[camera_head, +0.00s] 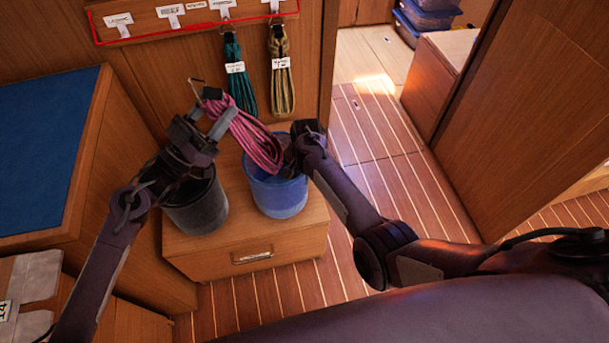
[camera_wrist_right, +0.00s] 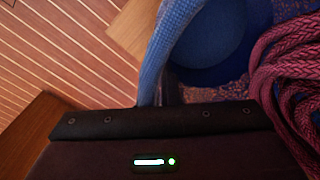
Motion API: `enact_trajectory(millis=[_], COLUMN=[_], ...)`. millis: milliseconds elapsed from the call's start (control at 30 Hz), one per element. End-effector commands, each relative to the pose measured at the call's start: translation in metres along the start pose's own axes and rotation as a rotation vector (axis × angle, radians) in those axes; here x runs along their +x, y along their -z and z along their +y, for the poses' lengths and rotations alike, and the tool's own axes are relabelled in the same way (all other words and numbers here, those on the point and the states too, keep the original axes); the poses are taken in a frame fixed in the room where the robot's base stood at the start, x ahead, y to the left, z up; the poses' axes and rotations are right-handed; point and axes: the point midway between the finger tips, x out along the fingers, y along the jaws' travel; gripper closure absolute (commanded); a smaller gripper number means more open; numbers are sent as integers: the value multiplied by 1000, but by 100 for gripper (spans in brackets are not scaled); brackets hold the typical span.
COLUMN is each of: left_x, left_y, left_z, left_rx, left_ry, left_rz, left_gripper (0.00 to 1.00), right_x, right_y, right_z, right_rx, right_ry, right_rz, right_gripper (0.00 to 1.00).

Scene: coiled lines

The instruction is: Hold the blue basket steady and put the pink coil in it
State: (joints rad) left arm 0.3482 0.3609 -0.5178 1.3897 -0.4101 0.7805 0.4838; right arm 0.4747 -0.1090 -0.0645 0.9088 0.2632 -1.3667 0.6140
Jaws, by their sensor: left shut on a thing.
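The pink coil (camera_head: 254,138) hangs slantwise from my left gripper (camera_head: 209,112), which is shut on its upper end near a dark binding. The coil's lower loops reach over the blue basket (camera_head: 279,198); the exact depth of their ends is hidden. The blue basket stands upright on a wooden drawer box. My right gripper (camera_head: 289,155) is at the basket's rim on the right side; its fingertips are hidden. In the right wrist view, the basket's blue wall (camera_wrist_right: 173,45) runs up to my gripper body, with the pink coil (camera_wrist_right: 290,80) close at the right.
A dark bucket (camera_head: 198,206) stands left of the basket on the drawer box (camera_head: 240,243). A teal coil (camera_head: 235,75) and a tan coil (camera_head: 280,75) hang from the labelled rail (camera_head: 155,22) behind. A blue-topped cabinet (camera_head: 45,150) is at left. Striped floor lies open at right.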

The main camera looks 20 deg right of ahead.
Motion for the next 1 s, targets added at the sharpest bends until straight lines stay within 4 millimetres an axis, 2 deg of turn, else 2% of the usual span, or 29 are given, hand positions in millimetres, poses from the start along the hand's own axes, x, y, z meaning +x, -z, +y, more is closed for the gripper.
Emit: enact_trajectory(millis=[367,400,567,867,1000], left_x=[-1,-1,-1,-5,-20], left_y=[-1,-1,-2,-5,-5], left_z=[0,0,0,0,-1], left_rx=[4,4,3,-1,0], left_ry=[-2,-2,-1,1,3], left_rz=[6,6,4,-4,-5], left_gripper=[100,42,21,20,20], right_x=[0,0,0,0,0], right_y=[0,0,0,0,0], right_z=[0,0,0,0,0], right_rx=[0,0,0,0,0], right_ry=[0,0,0,1,1], right_rz=[0,0,0,1,1], right_gripper=[100,100,100,100,100])
